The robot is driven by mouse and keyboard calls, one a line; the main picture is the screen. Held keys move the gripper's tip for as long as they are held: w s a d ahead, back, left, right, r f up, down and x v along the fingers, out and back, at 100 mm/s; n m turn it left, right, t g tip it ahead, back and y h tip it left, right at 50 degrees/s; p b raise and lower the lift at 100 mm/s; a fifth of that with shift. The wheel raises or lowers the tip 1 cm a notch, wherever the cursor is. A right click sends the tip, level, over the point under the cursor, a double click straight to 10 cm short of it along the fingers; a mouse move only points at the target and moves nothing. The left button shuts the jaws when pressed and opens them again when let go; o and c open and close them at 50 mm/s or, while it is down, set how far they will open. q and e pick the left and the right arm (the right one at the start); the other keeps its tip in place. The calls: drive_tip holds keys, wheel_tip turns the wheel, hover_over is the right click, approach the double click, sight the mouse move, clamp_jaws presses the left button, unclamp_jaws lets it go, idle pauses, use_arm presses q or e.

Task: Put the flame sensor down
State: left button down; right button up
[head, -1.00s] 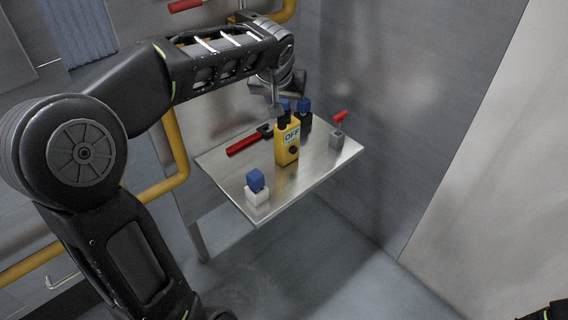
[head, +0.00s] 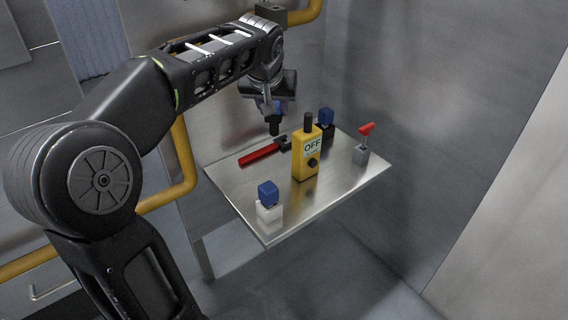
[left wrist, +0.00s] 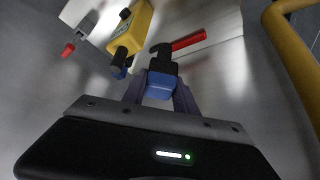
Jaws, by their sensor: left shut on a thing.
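My left gripper (head: 271,103) is shut on a small blue and black part, which I take as the flame sensor (head: 275,126). Its black end points down, left of the yellow box, and appears above the metal table (head: 225,184). Whether it touches the table cannot be told. In the left wrist view the sensor's blue body (left wrist: 160,86) sits between the fingers, black part outward, in front of the wrench head. My right gripper is not in view.
The yellow "OFF" box (head: 307,155) stands mid-table. A red-handled wrench (head: 259,155) lies behind left. A blue-topped black part (head: 326,118) and a red-levered grey block (head: 360,154) stand right. A blue-topped white block (head: 268,208) stands near the front. A yellow pipe (head: 183,157) runs left.

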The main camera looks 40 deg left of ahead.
use_arm(q)
wheel_tip(320, 180, down, 11)
drive_tip(key=b, duration=0.3)
drive_tip(key=shift+f, duration=0.1)
drive_tip(key=shift+f+b, duration=0.7)
drive_tip(key=shift+f, duration=1.5)
drive_tip(key=shift+f, duration=0.2)
drive_tip(key=c, duration=1)
unclamp_jaws()
drive_tip(key=shift+o, duration=0.2)
